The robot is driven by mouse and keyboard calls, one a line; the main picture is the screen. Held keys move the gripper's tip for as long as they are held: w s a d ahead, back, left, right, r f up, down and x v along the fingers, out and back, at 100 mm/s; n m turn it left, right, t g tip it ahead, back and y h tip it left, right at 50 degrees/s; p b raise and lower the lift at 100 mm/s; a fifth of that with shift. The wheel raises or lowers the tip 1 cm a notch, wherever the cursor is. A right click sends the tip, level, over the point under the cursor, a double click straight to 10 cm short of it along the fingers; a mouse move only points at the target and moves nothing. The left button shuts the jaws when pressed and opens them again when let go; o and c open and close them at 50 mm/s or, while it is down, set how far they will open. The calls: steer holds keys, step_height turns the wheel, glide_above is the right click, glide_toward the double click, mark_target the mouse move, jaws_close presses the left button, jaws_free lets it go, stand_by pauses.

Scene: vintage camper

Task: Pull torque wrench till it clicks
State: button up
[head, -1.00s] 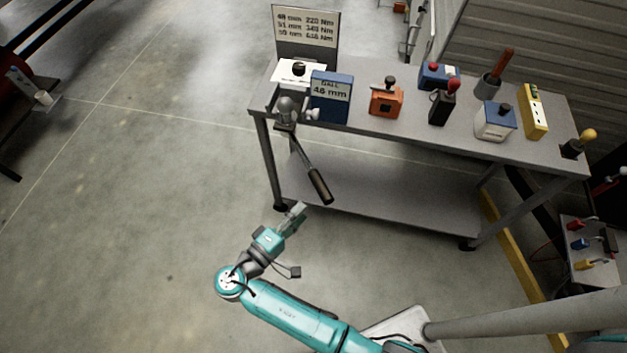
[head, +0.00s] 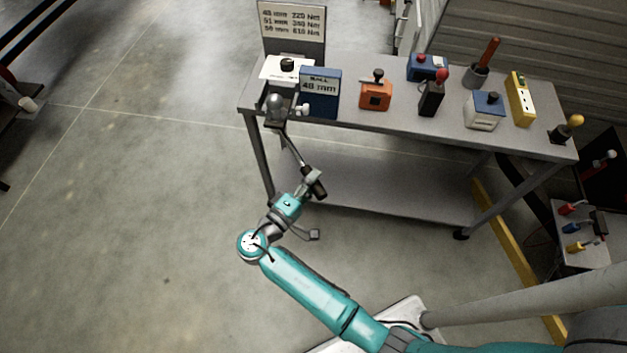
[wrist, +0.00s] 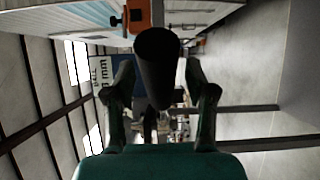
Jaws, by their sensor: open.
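The torque wrench (head: 293,149) reaches out from the hitch ball (head: 276,107) at the bench's left front corner, its dark grip toward me. My gripper (head: 314,183) is open at the grip end of the wrench, and its fingers hide part of the grip in the head view. In the wrist view the black grip (wrist: 157,60) points toward the camera, between the two spread fingers of my gripper (wrist: 160,95). I cannot tell whether a finger touches it. The blue card reading "BALL 48 mm" (head: 320,95) stands beside the ball.
The grey bench (head: 400,126) carries a torque chart sign (head: 292,22), an orange box with a knob (head: 375,95), a blue box with a red knob (head: 427,67) and a yellow strip (head: 519,98). A lower shelf (head: 390,190) lies under it.

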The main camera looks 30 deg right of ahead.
steer(key=shift+d, duration=0.15)
jaws_close()
steer(key=shift+d, duration=0.1)
steer(key=shift+w+d+n+t+y, duration=1.2)
steer(key=shift+d+n+t+y, duration=0.35)
steer(key=shift+d, duration=0.9)
steer(key=shift+w+d+n+t+y, duration=1.15)
steer(key=shift+d+n+t+y, duration=0.5)
steer(key=shift+d, duration=0.85)
steer(key=shift+w+d+n+t+y, duration=1.3)
steer(key=shift+d+y, duration=0.5)
steer(key=shift+d, duration=0.65)
